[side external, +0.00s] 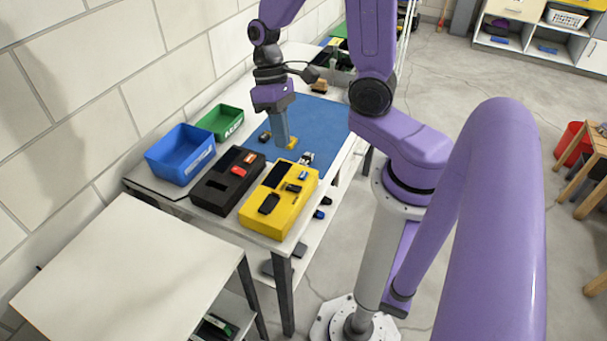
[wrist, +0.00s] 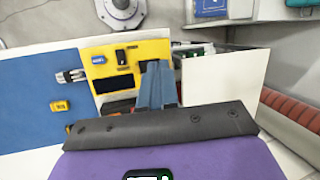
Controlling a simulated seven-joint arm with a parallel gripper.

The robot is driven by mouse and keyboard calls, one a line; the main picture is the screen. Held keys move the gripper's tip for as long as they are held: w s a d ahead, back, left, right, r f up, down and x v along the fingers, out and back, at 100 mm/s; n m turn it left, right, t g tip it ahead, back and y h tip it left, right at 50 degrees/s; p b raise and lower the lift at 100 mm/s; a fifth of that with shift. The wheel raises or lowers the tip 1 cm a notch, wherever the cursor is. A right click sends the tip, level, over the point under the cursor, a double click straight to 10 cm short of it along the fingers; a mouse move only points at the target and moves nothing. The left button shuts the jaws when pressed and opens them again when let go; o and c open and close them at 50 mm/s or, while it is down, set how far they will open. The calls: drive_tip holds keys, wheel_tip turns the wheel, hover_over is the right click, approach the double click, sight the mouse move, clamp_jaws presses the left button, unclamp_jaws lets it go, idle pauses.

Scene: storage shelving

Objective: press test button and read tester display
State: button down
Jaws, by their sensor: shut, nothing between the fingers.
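A yellow box (side external: 279,224) with dark recesses and a small blue part stands on the white table; it also shows in the wrist view (wrist: 158,47). A black box (side external: 217,190) with orange and red parts stands left of it. I cannot tell which box is the tester, and no display reading is legible. My gripper (side external: 282,143) is shut and empty, pointing down above the blue mat (side external: 325,117), behind the yellow box. In the wrist view its fingers (wrist: 157,68) overlap the yellow box and hide part of its face; I cannot see any contact.
A small yellow item (wrist: 60,105) lies on the mat. Small white-and-black objects (side external: 306,158) lie between mat and yellow box. A blue bin (side external: 180,155) and a green bin (side external: 219,122) stand at the wall side. A bare white table (side external: 120,280) is in front.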

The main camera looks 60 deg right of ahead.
drive_tip(key=w+d+f+m+y, duration=0.1)
drive_tip(key=m, duration=0.1)
drive_tip(key=m+t+y, duration=0.2)
drive_tip(key=m+t, duration=0.8)
drive_tip(key=m, duration=0.8)
hover_over(307, 175)
wheel_tip(307, 175, down, 7)
drive_tip(key=shift+d, duration=0.1)
drive_tip(key=shift+f, duration=4.45)
drive_tip(key=shift+f, duration=0.15)
